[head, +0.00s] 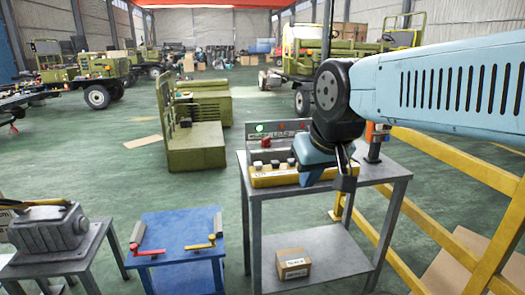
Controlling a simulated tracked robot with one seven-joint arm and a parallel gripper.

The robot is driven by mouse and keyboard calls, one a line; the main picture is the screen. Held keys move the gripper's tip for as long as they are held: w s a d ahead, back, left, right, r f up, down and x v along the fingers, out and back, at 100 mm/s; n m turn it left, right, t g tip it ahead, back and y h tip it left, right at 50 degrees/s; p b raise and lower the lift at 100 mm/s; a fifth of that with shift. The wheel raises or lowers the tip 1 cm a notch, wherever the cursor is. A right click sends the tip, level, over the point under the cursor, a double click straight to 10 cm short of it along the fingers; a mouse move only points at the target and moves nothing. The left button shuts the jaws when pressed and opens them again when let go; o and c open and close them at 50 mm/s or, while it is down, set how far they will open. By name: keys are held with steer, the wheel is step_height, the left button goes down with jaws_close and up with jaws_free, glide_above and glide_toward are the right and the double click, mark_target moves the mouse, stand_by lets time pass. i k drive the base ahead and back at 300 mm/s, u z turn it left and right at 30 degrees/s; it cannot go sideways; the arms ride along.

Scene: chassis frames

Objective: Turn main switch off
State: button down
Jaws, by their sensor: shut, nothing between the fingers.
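A yellow control box (262,181) with several pale knobs stands on the grey metal table (382,172). My gripper (345,182) points down at the right end of the box, shut and empty. I cannot tell whether it touches anything. A post with an orange-red part (371,128) stands behind the gripper. Which of these is the main switch is not clear. My wrist hides the right part of the box and panel.
A cardboard box (293,263) sits on the table's lower shelf. A yellow railing (425,220) runs along the right. A blue table (180,228) with red and yellow handles and a grey machine part (47,228) stand at left. Green vehicles fill the back.

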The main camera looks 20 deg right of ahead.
mark_target(265, 142)
steer(key=k, duration=0.9)
steer(key=z, duration=0.15)
steer(key=i, duration=1.6)
steer(key=z, duration=0.05)
